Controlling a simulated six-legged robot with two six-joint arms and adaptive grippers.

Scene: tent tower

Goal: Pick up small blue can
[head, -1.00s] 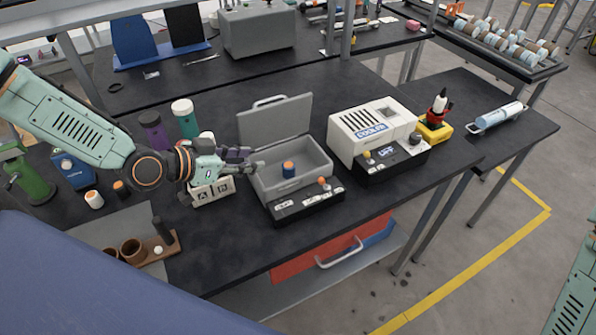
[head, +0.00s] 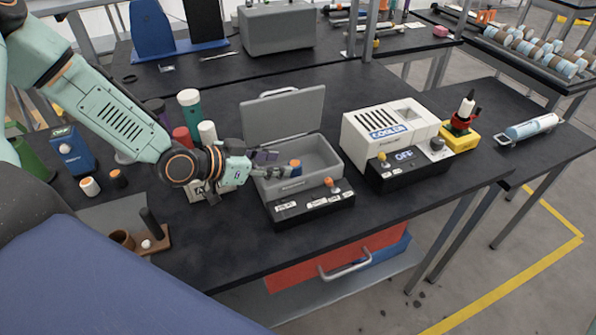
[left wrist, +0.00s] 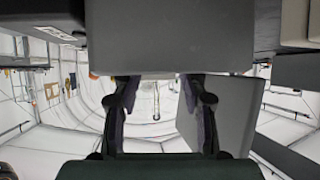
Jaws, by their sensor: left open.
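The small blue can (head: 296,166) with an orange top is inside the open grey box (head: 324,155). My left gripper (head: 279,164) reaches in from the left over the box's left side. Its fingers are close beside the can, partly covering it; I cannot tell whether they touch it. In the left wrist view, the two dark fingers (left wrist: 161,98) are spread apart with grey surfaces beyond, and the can does not show there. My right gripper is not in view.
The box's raised lid (head: 284,115) stands behind. A black control panel (head: 311,205) lies in front. The white cooler (head: 390,135) is to the right. A green bottle (head: 188,112) and other containers stand left, near my arm. Bare table lies in front.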

